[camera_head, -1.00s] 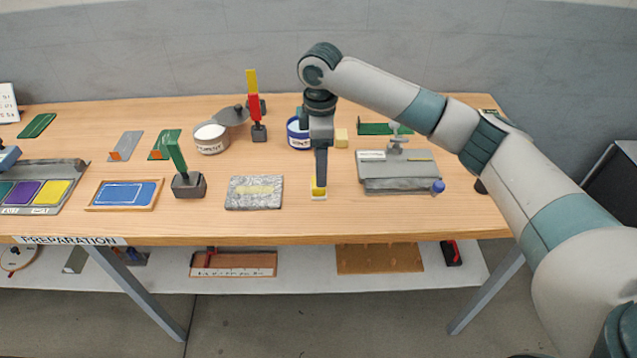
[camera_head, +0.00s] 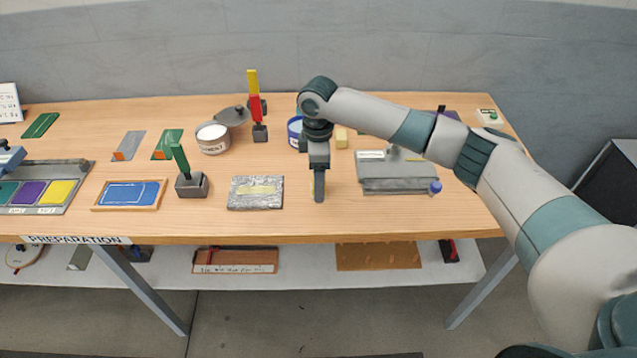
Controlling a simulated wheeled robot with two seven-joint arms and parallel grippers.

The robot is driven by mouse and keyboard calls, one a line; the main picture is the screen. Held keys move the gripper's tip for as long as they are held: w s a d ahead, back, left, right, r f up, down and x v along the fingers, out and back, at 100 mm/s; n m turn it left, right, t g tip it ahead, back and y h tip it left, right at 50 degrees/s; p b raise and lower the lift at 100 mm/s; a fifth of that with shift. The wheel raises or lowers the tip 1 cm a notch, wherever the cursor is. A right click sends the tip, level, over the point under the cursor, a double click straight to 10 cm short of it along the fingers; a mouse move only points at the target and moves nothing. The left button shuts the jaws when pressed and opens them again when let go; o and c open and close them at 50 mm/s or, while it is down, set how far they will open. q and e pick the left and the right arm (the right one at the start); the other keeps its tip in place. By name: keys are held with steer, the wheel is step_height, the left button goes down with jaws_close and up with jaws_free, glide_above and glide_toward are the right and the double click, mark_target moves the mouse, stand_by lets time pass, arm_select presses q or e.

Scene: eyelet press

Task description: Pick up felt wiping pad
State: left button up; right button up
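My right gripper (camera_head: 319,198) points down at the table, right of the grey speckled slab (camera_head: 240,203). Its fingers look close together from this side, and I cannot tell whether anything is between them. The small yellow-and-white piece that lay under the fingertips before, which may be the felt wiping pad, is not visible now; the gripper covers that spot. A small yellow block (camera_head: 341,136) stands behind, beside the blue tin (camera_head: 295,134). I cannot tell for certain which thing is the pad. My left gripper is not in view.
A green-handled block (camera_head: 190,184) and a blue framed panel (camera_head: 130,195) lie to the left. A grey fixture with a blue knob (camera_head: 398,185) stands right of the gripper. The cement tin (camera_head: 212,140) is behind. The table's front strip (camera_head: 300,228) is clear.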

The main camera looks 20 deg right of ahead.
steer(key=shift+f, duration=0.75)
steer(key=c, duration=1.1)
steer(key=shift+r, duration=0.1)
steer(key=shift+c, duration=0.2)
steer(key=shift+r+b, duration=0.45)
steer(key=shift+r, duration=0.35)
step_height(320, 180, up, 2)
steer(key=shift+s+d+r+b, duration=0.1)
steer(key=shift+s+r+b, duration=0.1)
steer(key=shift+b, duration=0.35)
steer(key=s+d+r+b, duration=0.2)
steer(key=s+r, duration=0.5)
steer(key=s, duration=0.4)
steer(key=shift+d+b, duration=0.25)
steer(key=shift+b, duration=0.15)
